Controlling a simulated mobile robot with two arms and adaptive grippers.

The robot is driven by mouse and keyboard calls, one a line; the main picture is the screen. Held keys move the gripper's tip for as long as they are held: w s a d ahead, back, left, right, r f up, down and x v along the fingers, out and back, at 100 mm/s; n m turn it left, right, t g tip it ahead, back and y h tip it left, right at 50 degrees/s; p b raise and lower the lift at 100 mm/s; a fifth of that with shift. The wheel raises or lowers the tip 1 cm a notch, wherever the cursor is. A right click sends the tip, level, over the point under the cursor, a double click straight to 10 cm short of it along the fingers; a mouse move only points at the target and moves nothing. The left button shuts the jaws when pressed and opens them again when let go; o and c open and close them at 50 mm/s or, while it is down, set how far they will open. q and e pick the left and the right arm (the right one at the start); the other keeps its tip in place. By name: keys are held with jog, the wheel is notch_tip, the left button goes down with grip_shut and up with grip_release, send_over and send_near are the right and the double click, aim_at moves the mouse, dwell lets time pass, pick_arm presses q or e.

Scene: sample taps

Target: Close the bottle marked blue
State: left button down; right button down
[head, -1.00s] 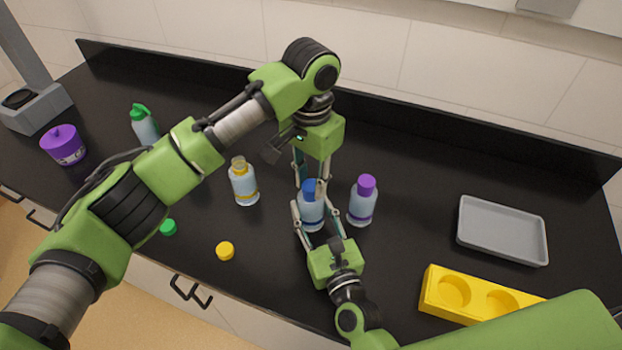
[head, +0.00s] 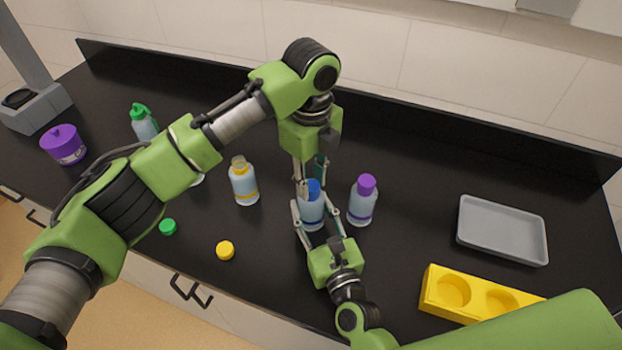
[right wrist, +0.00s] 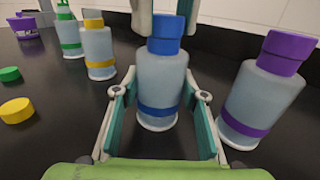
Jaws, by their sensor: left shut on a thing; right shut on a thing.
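The bottle with the blue band (head: 312,215) stands upright on the black counter; it also shows in the right wrist view (right wrist: 160,82). Its blue cap (right wrist: 167,30) sits on the bottle's top; how tight it is cannot be told. My left gripper (head: 311,184) points down from above, its fingers shut on the blue cap. My right gripper (head: 316,220) reaches in from the front and is shut on the bottle's body, one finger on each side. The left fingers partly hide the cap in the head view.
A purple-capped bottle (head: 362,202) stands close on the right. A yellow-banded bottle (head: 243,182) and a green-banded bottle (right wrist: 68,32) stand left. Loose yellow (head: 225,250) and green (head: 168,227) caps lie in front. A grey tray (head: 503,255) and yellow rack (head: 475,311) are right.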

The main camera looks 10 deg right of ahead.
pick_arm(q)
jog(key=c, duration=1.6)
grip_release()
notch_tip(320, 180, up, 12)
pick_arm(e)
jog(key=c, duration=1.2)
grip_release()
jog(key=s, duration=0.4)
jog(key=s+d, duration=0.1)
jog(key=s, duration=0.7)
jog(key=shift+d, duration=0.2)
